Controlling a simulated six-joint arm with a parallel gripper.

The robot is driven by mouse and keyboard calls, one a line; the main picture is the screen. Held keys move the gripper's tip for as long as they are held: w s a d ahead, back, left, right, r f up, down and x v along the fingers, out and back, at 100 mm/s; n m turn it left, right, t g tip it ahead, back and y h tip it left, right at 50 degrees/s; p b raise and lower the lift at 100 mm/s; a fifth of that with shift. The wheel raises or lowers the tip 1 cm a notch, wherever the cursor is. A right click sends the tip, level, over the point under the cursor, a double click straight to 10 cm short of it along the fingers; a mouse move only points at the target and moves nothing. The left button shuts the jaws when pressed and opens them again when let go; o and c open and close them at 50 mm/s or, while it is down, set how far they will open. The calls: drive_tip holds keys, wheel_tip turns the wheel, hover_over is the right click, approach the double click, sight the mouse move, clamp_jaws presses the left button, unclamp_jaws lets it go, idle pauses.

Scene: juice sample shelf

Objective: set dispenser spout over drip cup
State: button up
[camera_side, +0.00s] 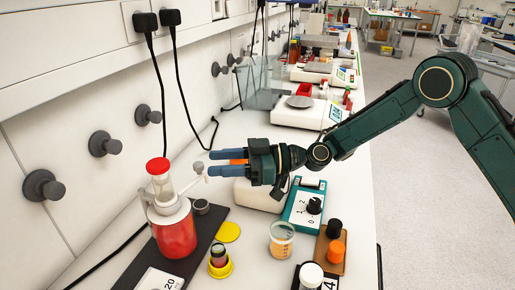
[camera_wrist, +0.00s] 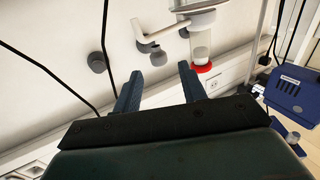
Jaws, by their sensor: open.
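The dispenser is a bottle of red liquid (camera_side: 175,237) with a clear, red-capped top (camera_side: 158,167). The wrist view shows the spout (camera_wrist: 155,31) and red cap (camera_wrist: 203,68) ahead of the open fingers (camera_wrist: 160,88). A small grey cup (camera_side: 201,206) beside the bottle may be the drip cup.
A yellow disc (camera_side: 228,232), a yellow-based vial (camera_side: 219,262) and a beaker of orange liquid (camera_side: 282,240) stand in front. Wall knobs (camera_side: 104,144) and hanging cables (camera_side: 184,100) are behind.

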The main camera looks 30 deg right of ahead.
sight(198, 163)
drive_tip(key=shift+x, duration=2.65)
drive_tip(key=shift+c, duration=0.4)
clamp_jaws()
